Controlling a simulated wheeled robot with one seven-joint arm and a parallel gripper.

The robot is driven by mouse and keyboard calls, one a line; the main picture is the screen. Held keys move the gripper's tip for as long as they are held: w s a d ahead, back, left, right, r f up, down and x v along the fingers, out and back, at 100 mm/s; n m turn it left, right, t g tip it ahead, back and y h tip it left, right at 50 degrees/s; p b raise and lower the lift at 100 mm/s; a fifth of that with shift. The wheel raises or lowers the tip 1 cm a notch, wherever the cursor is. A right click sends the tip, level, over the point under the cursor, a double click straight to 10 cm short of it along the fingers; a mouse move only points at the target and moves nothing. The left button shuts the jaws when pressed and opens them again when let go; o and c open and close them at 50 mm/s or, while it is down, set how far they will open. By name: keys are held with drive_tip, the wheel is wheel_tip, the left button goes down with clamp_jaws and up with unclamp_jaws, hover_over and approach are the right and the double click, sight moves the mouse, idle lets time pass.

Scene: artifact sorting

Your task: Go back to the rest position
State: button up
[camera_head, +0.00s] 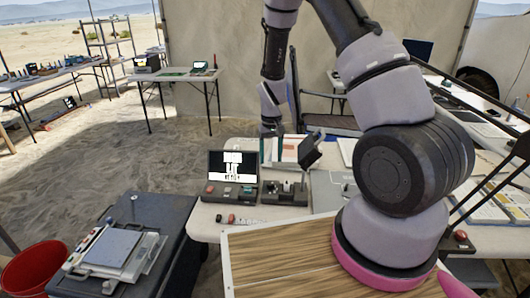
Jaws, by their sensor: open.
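My arm rises from the pink-ringed base at lower right, bends at the top of the picture and reaches down toward the table's far edge. My gripper (269,130) is at the lower end of the forearm, just behind and right of the black display screen (232,165). It is open and small in this view; its fingertips are hard to make out. No held object shows.
The white table (205,222) carries the display unit, a small dark device (285,192) and papers. A dark case (170,265) with a grey tray-like device (113,248) stands left, beside a red bucket (33,272). Sandy floor between the tables is clear.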

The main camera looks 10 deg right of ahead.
drive_tip(key=s+d+r+m+t+y, duration=0.1)
drive_tip(key=s+r+t, duration=0.15)
drive_tip(key=r, duration=1.05)
drive_tip(key=s+d+r+m+t+y, duration=0.1)
drive_tip(key=s+d+r, duration=0.15)
drive_tip(key=r, duration=1.15)
drive_tip(key=s+d+r+m+t, duration=0.1)
drive_tip(key=s+r+t, duration=0.1)
drive_tip(key=s+r, duration=0.4)
drive_tip(key=s+d+r+m+t, duration=0.1)
drive_tip(key=s+r, duration=0.6)
drive_tip(key=s, duration=0.5)
drive_tip(key=shift+t, duration=0.35)
drive_tip(key=shift+r, duration=0.1)
drive_tip(key=shift+c, duration=0.3)
